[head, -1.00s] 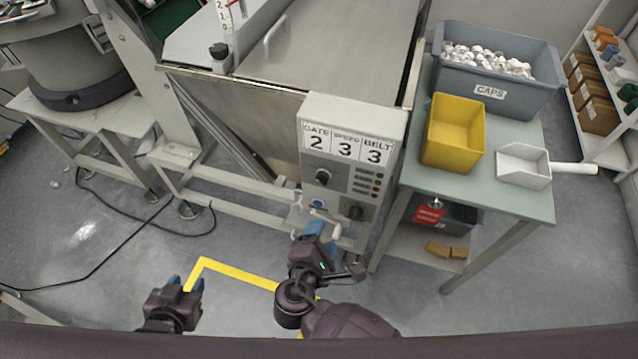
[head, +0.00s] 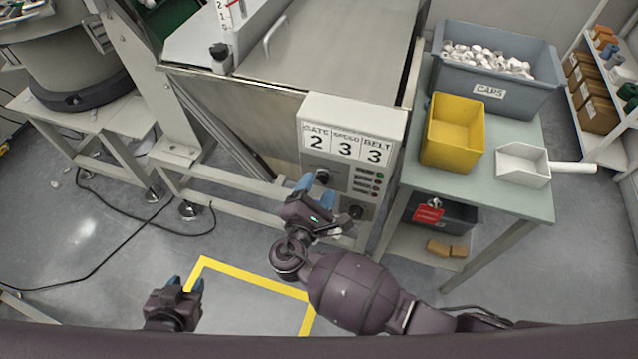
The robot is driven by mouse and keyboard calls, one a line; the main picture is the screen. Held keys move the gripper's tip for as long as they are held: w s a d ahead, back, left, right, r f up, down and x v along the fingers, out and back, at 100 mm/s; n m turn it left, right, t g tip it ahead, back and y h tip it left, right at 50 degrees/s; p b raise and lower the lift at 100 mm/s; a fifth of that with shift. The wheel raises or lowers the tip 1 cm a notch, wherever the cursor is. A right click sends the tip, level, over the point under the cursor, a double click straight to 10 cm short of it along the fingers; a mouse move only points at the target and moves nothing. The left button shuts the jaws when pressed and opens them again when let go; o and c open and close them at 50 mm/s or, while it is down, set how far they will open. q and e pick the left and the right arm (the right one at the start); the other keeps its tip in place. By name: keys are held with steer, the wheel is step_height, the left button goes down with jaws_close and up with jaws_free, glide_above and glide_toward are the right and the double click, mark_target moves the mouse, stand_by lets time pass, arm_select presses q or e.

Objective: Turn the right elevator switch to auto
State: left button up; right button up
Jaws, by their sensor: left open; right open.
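The grey control box (head: 352,110) on the machine front carries labels GATE 2, SPEED 3 and BELT 3. A black rotary knob (head: 323,176) sits on its panel below the labels, and another dark knob (head: 356,212) sits lower right. I cannot tell which is the elevator switch or read its setting. My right gripper (head: 317,190) is open in front of the panel, its blue fingertips just below and beside the upper knob; contact cannot be told. It hides the panel's lower left. My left gripper (head: 185,287) is open and empty, low at the left above the floor.
A green-grey table (head: 530,205) right of the box holds a grey CAPS bin (head: 490,92), a yellow bin (head: 450,155) and a white scoop (head: 523,165). Yellow tape (head: 240,272) marks the floor. A black cable lies on the floor at left.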

arm_select(q)
steer(key=shift+w+r, duration=0.1)
steer(key=shift+w, duration=0.15)
arm_select(e)
steer(key=shift+x, duration=0.8)
steer(key=c, duration=0.9)
arm_select(q)
steer(key=shift+s, duration=0.15)
steer(key=shift+f, duration=0.3)
arm_select(e)
steer(key=shift+f+m, duration=0.1)
steer(key=shift+m, duration=0.2)
arm_select(q)
steer(key=f+b, duration=0.2)
steer(key=b, duration=0.2)
steer(key=shift+w+d+f+b, duration=0.25)
steer(key=shift+w+f+b, duration=0.1)
steer(key=shift+w+f, duration=0.05)
arm_select(e)
steer(key=m, duration=0.8)
